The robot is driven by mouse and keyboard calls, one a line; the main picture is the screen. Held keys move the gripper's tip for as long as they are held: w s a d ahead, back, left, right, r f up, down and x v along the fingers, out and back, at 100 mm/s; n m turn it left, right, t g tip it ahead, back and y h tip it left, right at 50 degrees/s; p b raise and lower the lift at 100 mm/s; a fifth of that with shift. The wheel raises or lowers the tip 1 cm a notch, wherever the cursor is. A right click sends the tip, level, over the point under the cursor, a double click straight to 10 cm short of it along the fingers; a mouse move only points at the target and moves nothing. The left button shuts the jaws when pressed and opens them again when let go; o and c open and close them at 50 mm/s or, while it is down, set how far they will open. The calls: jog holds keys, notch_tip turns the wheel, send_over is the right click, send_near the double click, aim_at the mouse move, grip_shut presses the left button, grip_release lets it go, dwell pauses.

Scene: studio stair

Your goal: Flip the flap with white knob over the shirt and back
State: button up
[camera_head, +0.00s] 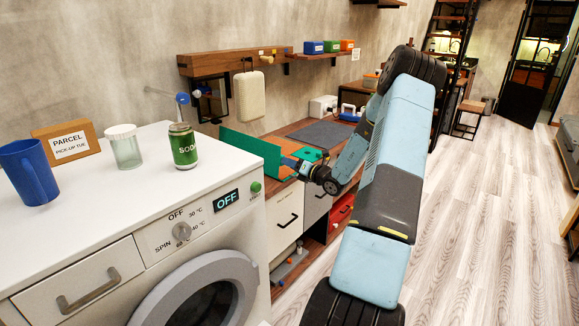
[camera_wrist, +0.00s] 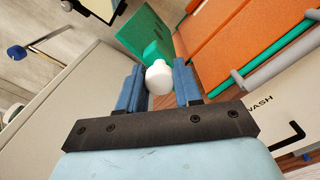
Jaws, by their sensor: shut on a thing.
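The green flap (camera_head: 250,153) stands tilted up at the left side of the folding board in the head view. In the wrist view part of the flap (camera_wrist: 140,33) shows beyond my fingers. The white knob (camera_wrist: 159,78) sits between the two blue fingers of my gripper (camera_wrist: 159,84), which is shut on it. My gripper (camera_head: 291,162) is beside the raised flap in the head view; the knob is hard to make out there. The orange shirt (camera_wrist: 238,45) lies on the board to the right of the knob in the wrist view.
The white washing machine (camera_head: 110,215) fills the near left, with a soda can (camera_head: 183,146), a glass jar, a blue mug (camera_head: 30,172) and a parcel box on top. A dark mat (camera_head: 320,133) lies behind the board. Wooden shelves run along the wall.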

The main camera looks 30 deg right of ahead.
jog(key=shift+w+d+r+m, duration=0.1)
jog(key=shift+w+d+m, duration=0.2)
jog(key=shift+m, duration=0.3)
jog(key=shift+d, duration=0.1)
jog(key=shift+w+d+f+m, duration=0.2)
jog(key=shift+d+m, duration=0.25)
jog(key=shift+m, duration=0.3)
jog(key=shift+w+d+f+m, duration=0.1)
jog(key=shift+d+f+m, duration=0.25)
jog(key=shift+m, duration=0.4)
jog(key=shift+r, duration=0.1)
jog(key=n, duration=0.1)
jog(key=a+n, duration=0.1)
jog(key=n, duration=0.1)
jog(key=shift+s+a+r, duration=0.25)
jog(key=shift+s+a, duration=0.05)
jog(key=shift+s, duration=0.1)
